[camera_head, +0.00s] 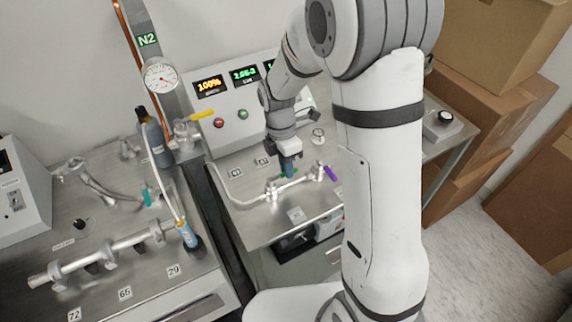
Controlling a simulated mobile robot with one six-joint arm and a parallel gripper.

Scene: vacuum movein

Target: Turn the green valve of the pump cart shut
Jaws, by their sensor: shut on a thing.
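My gripper (289,163) points down over the pump cart (262,228), its fingers at the metal pipe fitting on the cart's top. It is shut on the green valve (288,172), of which only a small green part shows between and below the fingers. The fingers hide most of the handle, so its angle cannot be told. A purple valve handle (330,173) sits on the same pipe, just to the right of my gripper, apart from it.
The left bench (110,285) carries pipework and a teal handle (148,195). Cardboard boxes (475,110) stand at right.

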